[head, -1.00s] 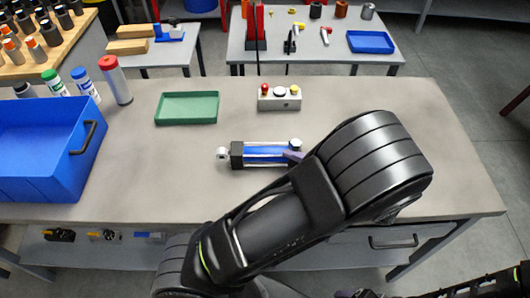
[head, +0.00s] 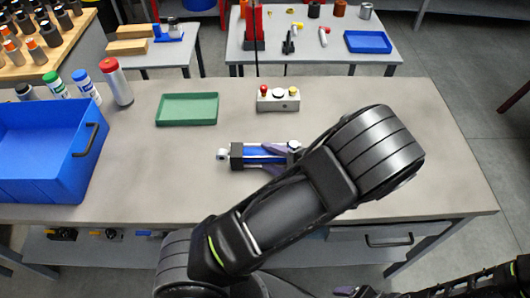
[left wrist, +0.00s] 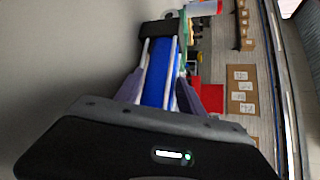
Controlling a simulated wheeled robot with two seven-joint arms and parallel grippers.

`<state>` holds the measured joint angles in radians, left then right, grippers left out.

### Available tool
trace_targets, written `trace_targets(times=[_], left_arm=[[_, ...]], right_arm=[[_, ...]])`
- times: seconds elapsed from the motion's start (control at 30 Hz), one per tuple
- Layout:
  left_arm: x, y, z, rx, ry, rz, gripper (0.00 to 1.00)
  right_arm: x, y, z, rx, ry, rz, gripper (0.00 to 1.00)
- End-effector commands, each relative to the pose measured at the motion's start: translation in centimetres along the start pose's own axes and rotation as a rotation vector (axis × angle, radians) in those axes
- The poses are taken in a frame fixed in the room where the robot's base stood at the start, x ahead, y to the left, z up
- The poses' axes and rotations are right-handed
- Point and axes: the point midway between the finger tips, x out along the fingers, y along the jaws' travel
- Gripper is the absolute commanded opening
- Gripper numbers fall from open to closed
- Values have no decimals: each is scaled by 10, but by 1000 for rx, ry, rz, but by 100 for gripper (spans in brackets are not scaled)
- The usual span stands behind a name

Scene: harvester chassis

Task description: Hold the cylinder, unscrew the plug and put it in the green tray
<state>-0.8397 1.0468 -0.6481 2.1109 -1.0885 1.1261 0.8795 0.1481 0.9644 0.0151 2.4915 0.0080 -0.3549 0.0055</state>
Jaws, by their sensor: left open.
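The cylinder (head: 262,154) lies on the workbench, with a blue barrel, silver rods and black end block. A silver round piece (head: 295,146) shows at its right end; I cannot tell whether this is the plug. My left gripper (head: 274,158) is open, its purple fingers on either side of the barrel. In the left wrist view the barrel (left wrist: 158,75) runs between the spread fingers (left wrist: 168,92). My forearm hides part of the cylinder's right end. The green tray (head: 187,121) sits empty behind and left. My right arm shows at the bottom right, its gripper unclear at the edge.
A control box (head: 278,104) with buttons stands behind the cylinder. A blue bin (head: 88,150) and several bottles (head: 116,88) are at the left. The bench is clear between the tray and cylinder, and to the right.

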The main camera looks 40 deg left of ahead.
Motion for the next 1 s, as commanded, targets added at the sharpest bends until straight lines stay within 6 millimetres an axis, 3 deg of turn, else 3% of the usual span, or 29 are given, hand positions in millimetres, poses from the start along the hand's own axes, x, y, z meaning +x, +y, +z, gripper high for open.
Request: trace_targets(times=[0.57,1.0], left_arm=[[0,0,0,0,1,0,46],[0,1,0,0,1,1,11]], right_arm=[[0,0,0,0,0,0,78],[0,0,0,0,0,0,78]])
